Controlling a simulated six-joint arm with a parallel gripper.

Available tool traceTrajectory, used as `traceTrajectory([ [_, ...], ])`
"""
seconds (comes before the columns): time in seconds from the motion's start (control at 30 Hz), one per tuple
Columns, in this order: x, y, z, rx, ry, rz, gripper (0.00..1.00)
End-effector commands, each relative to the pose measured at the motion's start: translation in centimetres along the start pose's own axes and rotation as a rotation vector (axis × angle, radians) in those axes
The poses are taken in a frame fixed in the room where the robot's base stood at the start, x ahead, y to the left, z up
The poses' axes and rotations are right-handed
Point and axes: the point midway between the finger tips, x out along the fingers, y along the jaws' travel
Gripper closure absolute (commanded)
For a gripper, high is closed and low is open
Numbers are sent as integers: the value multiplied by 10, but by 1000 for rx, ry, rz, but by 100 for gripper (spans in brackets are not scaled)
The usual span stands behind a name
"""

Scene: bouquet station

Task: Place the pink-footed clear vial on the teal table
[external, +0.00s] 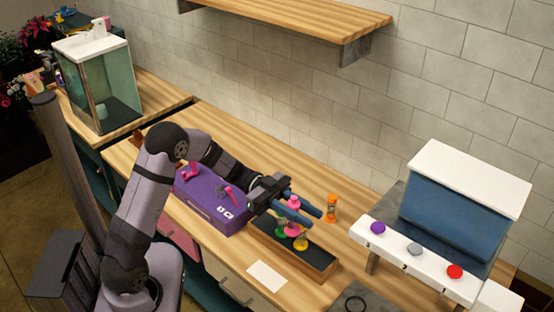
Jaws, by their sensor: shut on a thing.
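My gripper (306,209) reaches over the dark-topped wooden rack (314,263), with its blue fingers shut on a small pink-ended vial (293,202). Pink shows above and below the fingers; its clear middle is mostly hidden by them. The vial looks roughly upright. Just under it, vials with green (281,243) and yellow (301,243) feet stand on the rack. I cannot tell whether the held vial is clear of the rack. I cannot pick out a teal table for certain; teal fronts (207,288) show below the wooden counter.
An orange-ended vial (331,207) stands on the wooden counter (300,165) behind the rack. A purple box (205,205) with pink items lies left. A white card (267,276) lies in front. A white button bench (420,262) and a blue box (450,222) are right.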

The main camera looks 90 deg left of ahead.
Motion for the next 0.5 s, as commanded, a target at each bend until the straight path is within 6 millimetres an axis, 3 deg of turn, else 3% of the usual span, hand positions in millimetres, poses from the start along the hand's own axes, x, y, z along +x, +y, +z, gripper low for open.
traceTrajectory([
  [0.03,-5,-23,-4,7,1,-77,100],
  [0.2,-22,-99,-26,8,3,-391,100],
  [0.3,-35,-138,-39,6,4,-586,100],
  [0.5,-66,-194,-62,6,7,-923,100],
])
